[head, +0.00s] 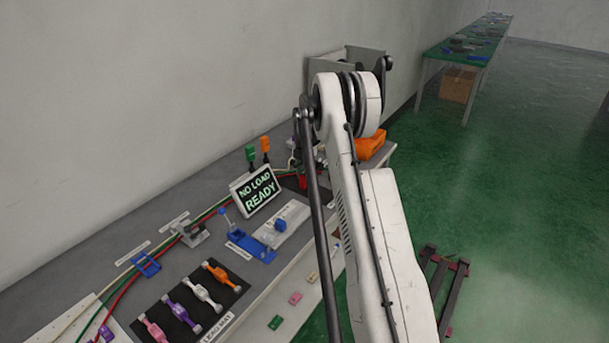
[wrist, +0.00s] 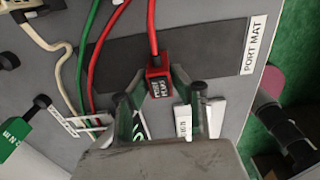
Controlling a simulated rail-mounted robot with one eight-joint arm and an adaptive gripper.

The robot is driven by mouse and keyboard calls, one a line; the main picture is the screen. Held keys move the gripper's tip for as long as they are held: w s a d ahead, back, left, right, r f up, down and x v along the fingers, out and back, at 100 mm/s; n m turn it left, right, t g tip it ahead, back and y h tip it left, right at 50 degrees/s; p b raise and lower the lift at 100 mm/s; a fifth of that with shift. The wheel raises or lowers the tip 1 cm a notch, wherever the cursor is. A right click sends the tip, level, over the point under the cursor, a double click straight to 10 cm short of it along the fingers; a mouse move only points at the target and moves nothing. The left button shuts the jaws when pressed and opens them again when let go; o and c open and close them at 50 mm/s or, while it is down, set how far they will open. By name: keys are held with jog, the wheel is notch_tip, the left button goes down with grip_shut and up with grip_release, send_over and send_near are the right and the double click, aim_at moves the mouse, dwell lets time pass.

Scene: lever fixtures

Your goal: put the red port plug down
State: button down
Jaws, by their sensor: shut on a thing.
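The red port plug (wrist: 157,86) sits between the fingertips of my gripper (wrist: 157,80) in the wrist view, with a red cable running up from it. My gripper is shut on it. The plug is over the dark port mat (wrist: 108,62), near its lower edge in that view; I cannot tell whether it touches the mat. In the head view a bit of red (head: 302,182) shows at the dark mat (head: 290,184) beside my arm, and my arm hides most of the gripper.
A "NO LOAD READY" sign (head: 256,191) stands nearby. A lead mat (head: 175,295) holds several coloured leads. An orange object (head: 370,146) is behind my arm.

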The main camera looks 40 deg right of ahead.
jog(key=shift+f, duration=0.1)
jog(key=c, duration=1.5)
grip_release()
